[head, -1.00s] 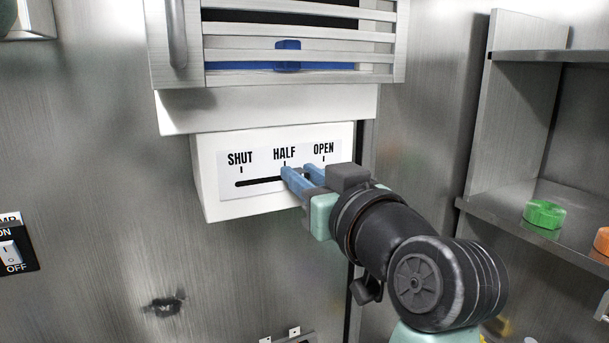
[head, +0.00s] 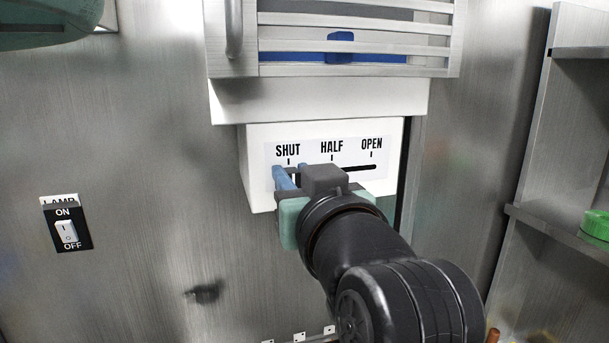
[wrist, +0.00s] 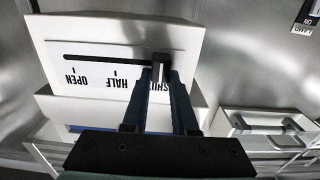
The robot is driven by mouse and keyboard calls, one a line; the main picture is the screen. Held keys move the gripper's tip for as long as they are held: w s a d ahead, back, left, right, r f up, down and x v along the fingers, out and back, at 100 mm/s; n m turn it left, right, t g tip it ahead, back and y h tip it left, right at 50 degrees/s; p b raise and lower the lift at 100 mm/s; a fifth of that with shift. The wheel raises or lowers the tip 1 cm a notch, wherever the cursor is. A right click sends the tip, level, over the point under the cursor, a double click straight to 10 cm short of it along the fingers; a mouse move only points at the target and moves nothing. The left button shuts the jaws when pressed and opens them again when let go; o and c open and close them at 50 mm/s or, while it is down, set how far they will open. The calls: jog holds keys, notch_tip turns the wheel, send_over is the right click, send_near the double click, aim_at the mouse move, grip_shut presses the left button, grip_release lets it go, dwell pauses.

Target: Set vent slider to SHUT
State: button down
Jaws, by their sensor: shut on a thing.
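The vent slider panel is a white box (head: 256,190) with the labels SHUT, HALF and OPEN above a dark slot (head: 362,168). My gripper (head: 287,174) is at the SHUT end, with its blue fingers just under the SHUT mark. In the wrist view the dark slider knob (wrist: 161,68) stands between the two fingertips, at the SHUT end of the slot, and my gripper is shut on it. In the head view the fingers and gripper body hide the knob. The slot is bare from HALF to OPEN.
A louvred vent (head: 340,52) with a blue part behind its slats is above the panel. A lamp switch (head: 67,232) is on the wall at left. A shelf (head: 575,235) with a green object (head: 597,224) is at right.

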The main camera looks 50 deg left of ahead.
jog(key=c, duration=0.7)
grip_release()
jog(key=shift+s+a, duration=0.15)
jog(key=shift+s, duration=0.15)
jog(key=shift+w, duration=0.1)
jog(key=shift+d, duration=0.35)
jog(key=b+v, duration=0.4)
jog(key=v, duration=0.8)
jog(key=shift+d, duration=0.15)
